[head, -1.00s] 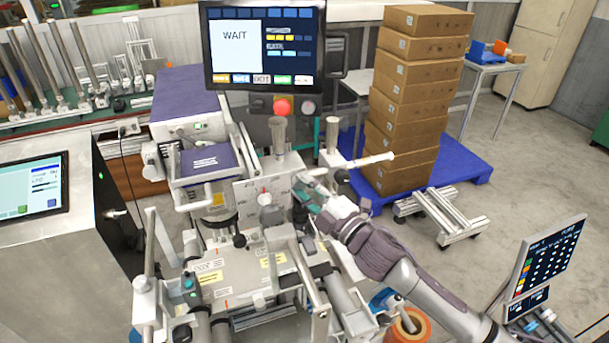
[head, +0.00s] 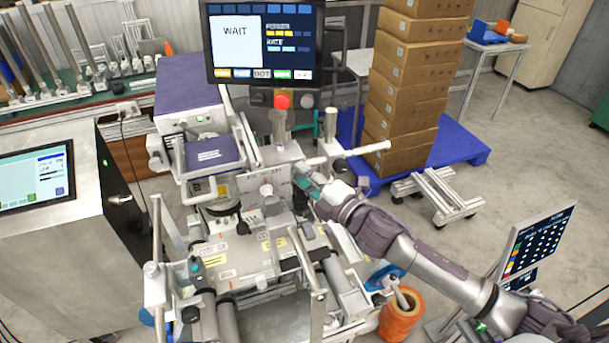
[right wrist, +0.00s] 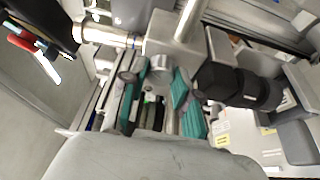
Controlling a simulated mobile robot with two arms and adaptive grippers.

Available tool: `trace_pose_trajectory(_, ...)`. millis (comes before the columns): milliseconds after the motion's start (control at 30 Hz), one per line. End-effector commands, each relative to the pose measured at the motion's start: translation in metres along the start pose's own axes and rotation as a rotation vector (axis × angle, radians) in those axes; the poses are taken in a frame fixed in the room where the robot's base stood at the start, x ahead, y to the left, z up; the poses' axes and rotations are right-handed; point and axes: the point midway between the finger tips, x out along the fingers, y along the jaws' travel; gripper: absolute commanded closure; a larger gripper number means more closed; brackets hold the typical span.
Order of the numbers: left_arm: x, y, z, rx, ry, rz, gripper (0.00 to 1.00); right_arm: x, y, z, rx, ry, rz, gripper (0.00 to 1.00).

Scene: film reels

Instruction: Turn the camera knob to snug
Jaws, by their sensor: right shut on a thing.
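My right gripper (head: 308,187), with teal fingers, is at the right side of the machine's upright plate (head: 262,187). In the right wrist view its two teal fingers (right wrist: 158,88) stand on either side of a small silver knob (right wrist: 160,68), shut on it. This looks like the camera knob. A black cylinder (right wrist: 238,86), perhaps the camera, sits just right of the fingers. In the head view the knob is hidden by the gripper. My left gripper is not in view.
A monitor reading WAIT (head: 264,42) stands above the machine, with a red button (head: 282,101) below it. A silver bar (head: 355,155) sticks out just above my right gripper. Stacked boxes (head: 408,95) stand behind on a blue pallet (head: 468,150). An orange reel (head: 400,318) is below my arm.

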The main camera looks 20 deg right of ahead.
Motion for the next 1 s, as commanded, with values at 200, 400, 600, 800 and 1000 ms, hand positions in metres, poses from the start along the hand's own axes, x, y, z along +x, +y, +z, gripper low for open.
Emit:
trace_pose_trajectory(200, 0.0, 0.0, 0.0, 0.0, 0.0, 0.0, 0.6, 0.0, -0.001, 0.0, 0.002, 0.001, -0.002, 0.51)
trace_pose_trajectory(400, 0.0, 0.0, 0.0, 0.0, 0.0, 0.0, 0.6, 0.0, -0.001, 0.0, 0.002, 0.0, -0.001, 0.44)
trace_pose_trajectory(600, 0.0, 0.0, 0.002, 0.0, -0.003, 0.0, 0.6, -0.004, -0.001, 0.0, 0.002, 0.0, -0.001, 0.44)
trace_pose_trajectory(800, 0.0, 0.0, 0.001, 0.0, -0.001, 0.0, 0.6, -0.034, -0.002, -0.001, 0.003, 0.001, -0.005, 0.44)
trace_pose_trajectory(1000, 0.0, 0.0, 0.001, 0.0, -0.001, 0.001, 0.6, -0.075, -0.003, -0.001, 0.005, -0.001, -0.006, 0.44)
